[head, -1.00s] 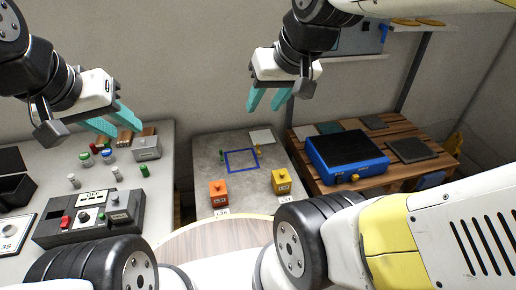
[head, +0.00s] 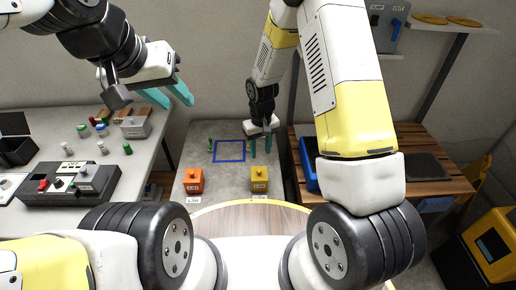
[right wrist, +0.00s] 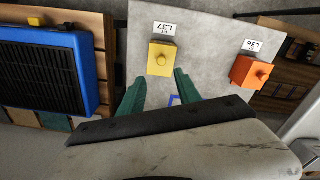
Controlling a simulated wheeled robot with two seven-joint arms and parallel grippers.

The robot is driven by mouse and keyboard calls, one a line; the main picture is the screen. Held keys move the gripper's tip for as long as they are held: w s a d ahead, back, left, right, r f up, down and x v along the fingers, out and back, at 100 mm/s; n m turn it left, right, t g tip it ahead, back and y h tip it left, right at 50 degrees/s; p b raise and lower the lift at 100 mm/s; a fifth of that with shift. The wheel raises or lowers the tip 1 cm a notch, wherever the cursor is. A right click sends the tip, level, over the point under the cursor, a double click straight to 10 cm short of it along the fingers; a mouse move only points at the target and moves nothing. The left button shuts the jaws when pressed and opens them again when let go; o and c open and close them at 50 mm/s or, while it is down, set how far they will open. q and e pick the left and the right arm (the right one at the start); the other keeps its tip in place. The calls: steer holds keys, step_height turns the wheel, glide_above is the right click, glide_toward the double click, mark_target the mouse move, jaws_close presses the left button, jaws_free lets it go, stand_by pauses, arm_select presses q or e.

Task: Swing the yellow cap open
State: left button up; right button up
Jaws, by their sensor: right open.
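The yellow cap (head: 260,178) is a boxy yellow block with a small knob on top, at the front right of the grey slab. It also shows in the right wrist view (right wrist: 163,60), by a label reading L37; it looks closed. My right gripper (head: 261,147) is open and empty, fingers pointing down, just behind the yellow cap in the head view. In the right wrist view its fingertips (right wrist: 157,82) lie near the cap's lower edge; I cannot tell whether they touch. My left gripper (head: 177,101) is open and empty, high above the left table.
An orange block (head: 193,180) with a knob stands left of the yellow cap. A blue square outline (head: 230,142) marks the slab behind them. A blue case (head: 309,165) sits on the wooden table at right, partly hidden by my right arm. A control box (head: 60,186) lies at left.

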mark_target(259, 171)
steer(key=f, duration=0.9)
steer(key=shift+s+a+f, duration=0.1)
steer(key=shift+a+f, duration=0.1)
steer(key=shift+f, duration=0.2)
jaws_close()
stand_by(1.0)
